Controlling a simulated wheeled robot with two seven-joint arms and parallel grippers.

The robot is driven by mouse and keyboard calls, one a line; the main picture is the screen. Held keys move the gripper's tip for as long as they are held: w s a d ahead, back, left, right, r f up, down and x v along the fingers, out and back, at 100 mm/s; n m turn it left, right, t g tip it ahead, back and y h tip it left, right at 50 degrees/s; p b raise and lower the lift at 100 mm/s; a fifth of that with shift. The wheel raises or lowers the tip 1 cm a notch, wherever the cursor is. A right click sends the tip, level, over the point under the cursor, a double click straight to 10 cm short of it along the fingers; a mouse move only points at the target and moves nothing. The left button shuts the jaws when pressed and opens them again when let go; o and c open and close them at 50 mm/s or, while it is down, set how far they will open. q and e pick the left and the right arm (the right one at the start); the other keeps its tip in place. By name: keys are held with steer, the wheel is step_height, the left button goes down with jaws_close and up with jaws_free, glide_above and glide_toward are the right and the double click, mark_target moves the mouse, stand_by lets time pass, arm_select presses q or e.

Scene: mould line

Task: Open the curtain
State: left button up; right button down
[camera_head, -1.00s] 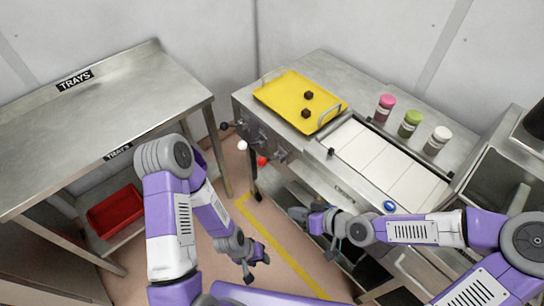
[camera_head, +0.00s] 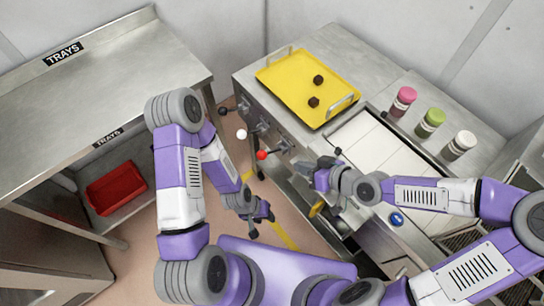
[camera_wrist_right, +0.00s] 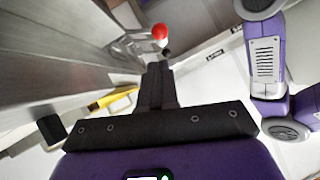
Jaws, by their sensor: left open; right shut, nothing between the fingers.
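Three levers stick out from the front of the steel machine: one with a black knob (camera_head: 223,111), one with a white knob (camera_head: 241,134) and one with a red knob (camera_head: 262,155). No hanging curtain can be made out. My right gripper (camera_head: 304,165) is shut and empty, at the machine's front to the right of the red knob and apart from it. In the right wrist view the red knob (camera_wrist_right: 160,33) shows beyond the shut fingertips (camera_wrist_right: 158,72). My left gripper (camera_head: 262,218) is open and empty, low over the floor in front of the machine.
A yellow tray (camera_head: 285,87) with two dark pieces sits on the machine. Pink, green and white-capped jars (camera_head: 459,146) stand behind white moulds (camera_head: 372,140). A steel table (camera_head: 120,92) stands at left, with a red crate (camera_head: 117,190) beneath. A blue button (camera_head: 396,219) is on the machine's front.

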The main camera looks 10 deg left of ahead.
mark_target(266, 156)
steer(key=b+x, duration=0.5)
steer(key=x, duration=0.7)
steer(key=shift+f+b, duration=0.1)
steer(key=shift+b, duration=0.2)
steer(key=shift+w+a+f, duration=0.3)
steer(key=shift+a+f, duration=0.05)
steer(key=shift+a, duration=0.15)
